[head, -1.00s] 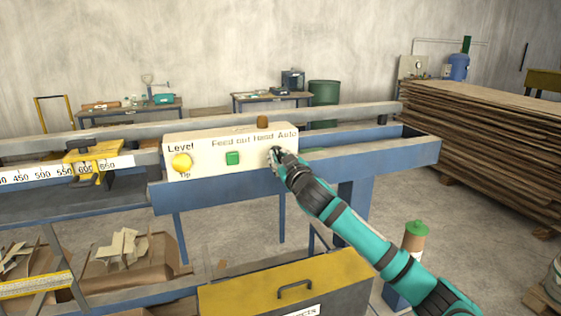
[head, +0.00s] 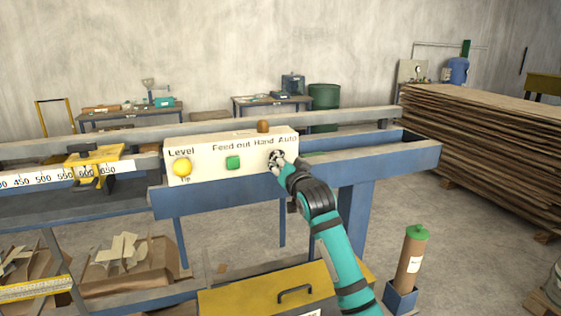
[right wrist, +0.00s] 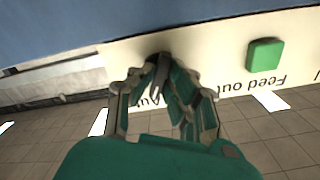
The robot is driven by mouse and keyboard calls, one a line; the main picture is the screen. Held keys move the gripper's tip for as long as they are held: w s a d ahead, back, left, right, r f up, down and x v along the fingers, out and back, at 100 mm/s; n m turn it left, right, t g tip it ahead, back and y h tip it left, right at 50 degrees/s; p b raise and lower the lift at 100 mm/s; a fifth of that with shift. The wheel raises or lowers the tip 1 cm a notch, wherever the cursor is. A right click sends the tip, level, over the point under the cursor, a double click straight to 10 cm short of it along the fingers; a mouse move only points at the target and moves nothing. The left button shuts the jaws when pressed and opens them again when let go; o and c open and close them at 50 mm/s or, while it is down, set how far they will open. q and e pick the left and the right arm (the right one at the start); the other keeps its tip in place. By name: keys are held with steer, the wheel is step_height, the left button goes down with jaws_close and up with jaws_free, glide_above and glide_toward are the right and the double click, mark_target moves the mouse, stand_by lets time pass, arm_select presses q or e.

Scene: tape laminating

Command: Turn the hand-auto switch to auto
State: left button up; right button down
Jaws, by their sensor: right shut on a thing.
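The cream control box (head: 207,165) sits on the blue machine frame and carries the "Hand Auto" label at its right end. My right gripper (head: 275,158) is at the box face, just below that label. In the right wrist view the gripper (right wrist: 158,75) is shut on the dark hand-auto switch (right wrist: 160,62), and its fingers cover part of it. The switch's exact angle is hard to read. The green feed-out button (head: 233,163) is to the left of the gripper and apart from it; it also shows in the right wrist view (right wrist: 265,54). My left gripper is not seen.
A yellow Level knob (head: 182,168) is at the box's left end, and an orange-brown knob (head: 263,126) stands on top. The blue frame beam (head: 400,158) runs below and right of the box. A yellow-lidded case (head: 250,293) lies below.

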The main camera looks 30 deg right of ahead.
steer(key=shift+m, duration=0.7)
steer(key=c, duration=1.3)
jaws_free()
steer(key=shift+c, duration=0.2)
steer(key=shift+s, duration=0.1)
steer(key=v, duration=1.2)
